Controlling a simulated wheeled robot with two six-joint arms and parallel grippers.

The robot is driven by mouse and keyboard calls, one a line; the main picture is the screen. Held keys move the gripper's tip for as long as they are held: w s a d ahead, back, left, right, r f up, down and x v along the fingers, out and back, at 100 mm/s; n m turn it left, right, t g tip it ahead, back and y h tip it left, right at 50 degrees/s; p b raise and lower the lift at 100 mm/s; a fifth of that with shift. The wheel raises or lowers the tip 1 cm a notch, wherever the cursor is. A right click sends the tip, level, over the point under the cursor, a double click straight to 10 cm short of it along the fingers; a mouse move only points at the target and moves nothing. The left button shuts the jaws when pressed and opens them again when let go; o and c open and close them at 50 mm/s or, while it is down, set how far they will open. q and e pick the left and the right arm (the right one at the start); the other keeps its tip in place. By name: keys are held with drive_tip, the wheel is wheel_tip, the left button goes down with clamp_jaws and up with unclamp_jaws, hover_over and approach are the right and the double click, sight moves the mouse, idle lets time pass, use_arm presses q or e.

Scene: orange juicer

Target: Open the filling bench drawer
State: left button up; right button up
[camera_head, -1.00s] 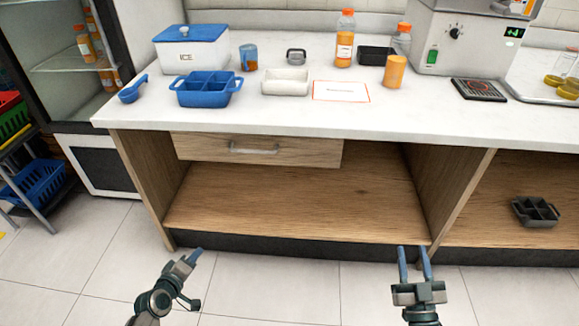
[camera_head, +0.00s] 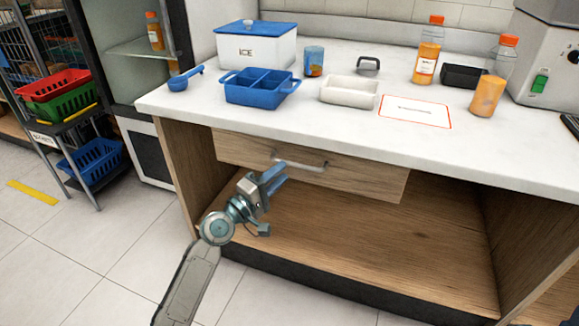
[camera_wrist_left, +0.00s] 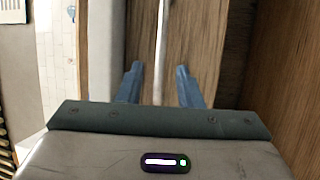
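The bench drawer (camera_head: 375,181) has a pale wood front under the white worktop and looks shut. Its silver bar handle (camera_head: 303,164) runs along the front. My left gripper (camera_head: 272,177) is in front of the drawer, just below the handle's left part in the head view. In the left wrist view its two blue fingers (camera_wrist_left: 161,84) are apart, and the handle (camera_wrist_left: 162,40) appears as an upright bar between them in the picture. The gap between the fingertips and the handle cannot be judged. My right gripper is not in view.
On the worktop (camera_head: 330,131) stand a blue divided tray (camera_head: 261,101), a white tray (camera_head: 347,106), an ice box (camera_head: 257,62) and orange bottles (camera_head: 427,65). An open wooden shelf (camera_head: 370,245) lies below the drawer. Basket shelves stand at the left.

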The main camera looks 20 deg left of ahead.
sight(289, 167)
use_arm(q)
drive_tip(key=shift+x, duration=1.95)
clamp_jaws()
